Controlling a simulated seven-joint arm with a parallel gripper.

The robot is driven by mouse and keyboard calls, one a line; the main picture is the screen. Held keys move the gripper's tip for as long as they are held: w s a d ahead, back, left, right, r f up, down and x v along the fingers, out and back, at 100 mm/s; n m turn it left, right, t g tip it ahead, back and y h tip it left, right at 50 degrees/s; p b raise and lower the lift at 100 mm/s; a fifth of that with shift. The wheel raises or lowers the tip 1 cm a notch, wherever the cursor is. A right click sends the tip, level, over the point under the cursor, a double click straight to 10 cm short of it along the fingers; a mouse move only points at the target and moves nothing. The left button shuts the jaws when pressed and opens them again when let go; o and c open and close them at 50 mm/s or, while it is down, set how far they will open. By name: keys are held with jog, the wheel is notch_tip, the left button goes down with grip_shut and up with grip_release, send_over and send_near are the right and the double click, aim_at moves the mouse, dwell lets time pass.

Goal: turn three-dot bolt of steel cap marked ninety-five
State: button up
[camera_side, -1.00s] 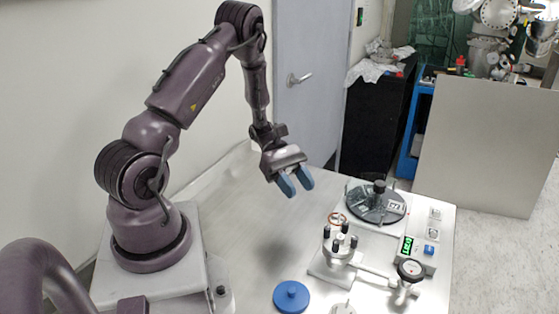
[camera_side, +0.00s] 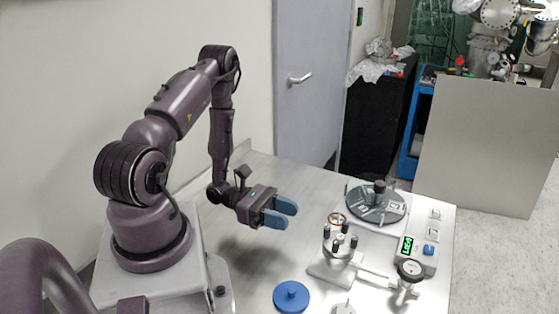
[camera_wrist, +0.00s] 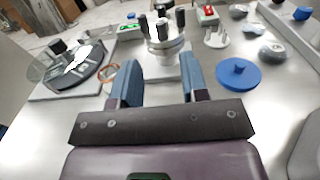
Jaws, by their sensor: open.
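My gripper (camera_side: 279,212) is open and empty. It hangs above the bare table, left of a small steel fitting (camera_side: 335,268) topped by several upright dark-capped posts. In the wrist view, my blue fingers (camera_wrist: 160,68) point toward this fitting (camera_wrist: 165,50), with a clear gap before it. Several grey caps or parts lie at the upper right of the wrist view, one of them a dark grey piece (camera_wrist: 272,52). No ninety-five mark and no three-dot mark can be read on anything here.
A blue round lid (camera_side: 291,296) lies at the table's front. A dark disc (camera_side: 377,204) with a knob stands on a pale plate at the back right. A copper-coloured ring (camera_side: 337,219) is near it.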

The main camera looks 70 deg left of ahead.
aim_at(325, 228)
jog(key=x, duration=0.9)
jog(key=shift+w+d, duration=0.2)
jog(key=shift+d, duration=0.05)
jog(key=m+g+h, duration=0.2)
jog(key=g, duration=0.1)
jog(key=shift+a+m, duration=0.15)
jog(key=shift+m, duration=0.15)
jog(key=shift+s+a+m+g+h, duration=0.1)
jog(key=shift+a+m+g+h, duration=0.15)
jog(key=shift+m+g+h, duration=0.2)
jog(key=v, duration=1.2)
jog(key=shift+a, duration=0.15)
notch_tip(325, 228, up, 11)
jog(key=shift+g, duration=0.45)
jog(key=shift+s, duration=0.1)
